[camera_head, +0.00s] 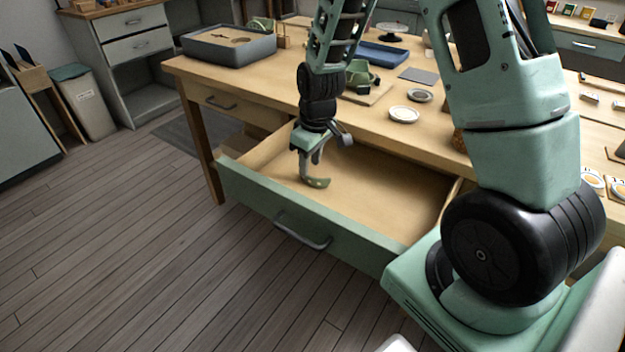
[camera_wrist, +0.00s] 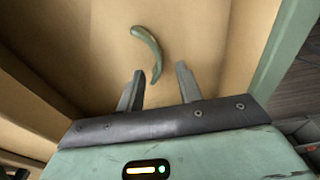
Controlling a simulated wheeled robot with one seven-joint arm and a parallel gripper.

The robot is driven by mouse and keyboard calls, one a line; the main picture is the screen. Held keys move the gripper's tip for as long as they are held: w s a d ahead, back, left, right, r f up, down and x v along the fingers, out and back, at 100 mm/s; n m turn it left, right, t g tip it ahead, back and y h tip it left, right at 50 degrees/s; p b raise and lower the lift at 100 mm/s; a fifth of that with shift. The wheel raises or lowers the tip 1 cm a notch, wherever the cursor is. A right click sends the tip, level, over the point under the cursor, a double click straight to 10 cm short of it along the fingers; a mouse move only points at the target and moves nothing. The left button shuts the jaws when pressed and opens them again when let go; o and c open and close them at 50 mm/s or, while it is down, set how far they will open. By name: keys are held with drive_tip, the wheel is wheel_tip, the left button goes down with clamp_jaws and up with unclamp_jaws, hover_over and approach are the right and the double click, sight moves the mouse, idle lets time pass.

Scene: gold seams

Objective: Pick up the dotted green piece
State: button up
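A curved green piece (camera_head: 319,183) lies in the open drawer (camera_head: 385,195), near its front left part. It also shows in the wrist view (camera_wrist: 149,46) as a slim arc on the drawer floor. I cannot make out dots on it at this size. My gripper (camera_head: 310,168) points down into the drawer, just over the piece. In the wrist view my gripper (camera_wrist: 158,80) has its two fingers apart with nothing held. The lower end of the piece appears between the fingertips there, and most of it extends beyond them. The height gap is hard to judge.
The drawer's green front (camera_head: 300,222) and side walls surround my gripper. The wooden table (camera_head: 285,85) above bears a grey tray (camera_head: 230,47), a blue tray (camera_head: 383,54), a white dish (camera_head: 404,114) and a green object (camera_head: 360,74). The rest of the drawer floor is bare.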

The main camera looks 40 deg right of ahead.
sight(312, 176)
wheel_tip(312, 176, down, 5)
drive_tip(key=shift+d+r+b, duration=0.15)
drive_tip(key=shift+b, duration=0.15)
clamp_jaws()
